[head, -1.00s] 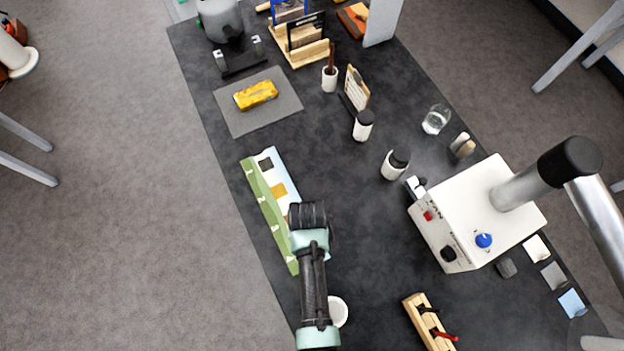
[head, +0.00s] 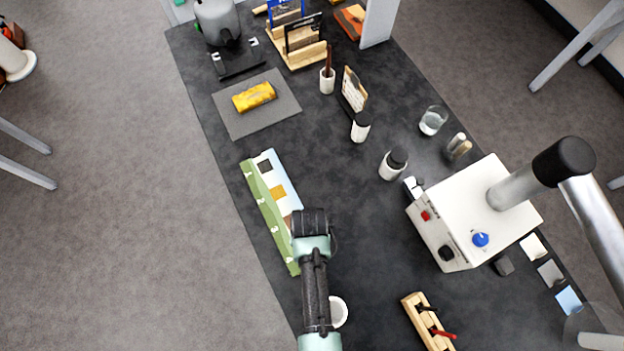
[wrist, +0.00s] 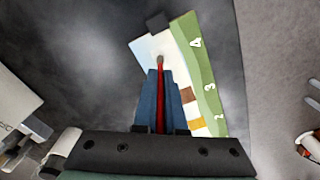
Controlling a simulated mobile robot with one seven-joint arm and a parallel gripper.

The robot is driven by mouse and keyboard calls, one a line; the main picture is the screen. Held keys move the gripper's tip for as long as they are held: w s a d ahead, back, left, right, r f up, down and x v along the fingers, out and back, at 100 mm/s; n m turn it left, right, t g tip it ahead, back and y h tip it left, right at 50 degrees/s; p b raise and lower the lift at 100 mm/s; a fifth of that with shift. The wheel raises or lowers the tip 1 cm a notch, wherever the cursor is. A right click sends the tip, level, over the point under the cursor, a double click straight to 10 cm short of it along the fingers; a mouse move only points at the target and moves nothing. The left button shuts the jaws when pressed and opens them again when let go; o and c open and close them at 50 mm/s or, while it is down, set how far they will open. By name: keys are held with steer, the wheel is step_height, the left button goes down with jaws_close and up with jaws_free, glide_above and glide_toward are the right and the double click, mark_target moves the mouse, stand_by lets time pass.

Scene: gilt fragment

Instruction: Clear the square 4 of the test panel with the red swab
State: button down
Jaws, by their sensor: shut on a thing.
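The test panel (head: 270,223) lies along the left table edge, with a green numbered strip and a pale face. In the wrist view the panel (wrist: 205,72) shows numbers 4, 3 and 2, with brown and orange patches beside 3 and 2. My gripper (wrist: 161,75), with blue fingers, is shut on the red swab (wrist: 160,97). The swab's greyish tip points at the pale area beside number 4; I cannot tell if it touches. No dark patch shows beside 4. In the head view my arm hides the swab and this end of the panel.
A dark block (wrist: 158,22) is at the panel's number 4 end. A white cup (head: 338,311) stands close right of my arm. A wooden rack (head: 428,322) with red- and black-ended sticks is further right. A white instrument box (head: 470,215) stands right.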

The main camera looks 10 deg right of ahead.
steer(key=shift+w+a, duration=0.2)
steer(key=shift+w, duration=0.45)
steer(key=shift+s, duration=0.15)
stand_by(0.8)
steer(key=shift+s+d+p, duration=0.2)
steer(key=shift+s+p, duration=0.25)
steer(key=shift+s, duration=0.15)
steer(key=shift+s+d+p, duration=0.2)
steer(key=shift+s+p, duration=0.2)
steer(key=shift+s, duration=0.15)
steer(key=shift+w+a+b, duration=0.2)
steer(key=shift+w+b, duration=0.1)
steer(key=shift+w, duration=0.35)
steer(key=shift+w+a+b, duration=0.2)
steer(key=shift+w+b, duration=0.05)
steer(key=shift+w, duration=0.4)
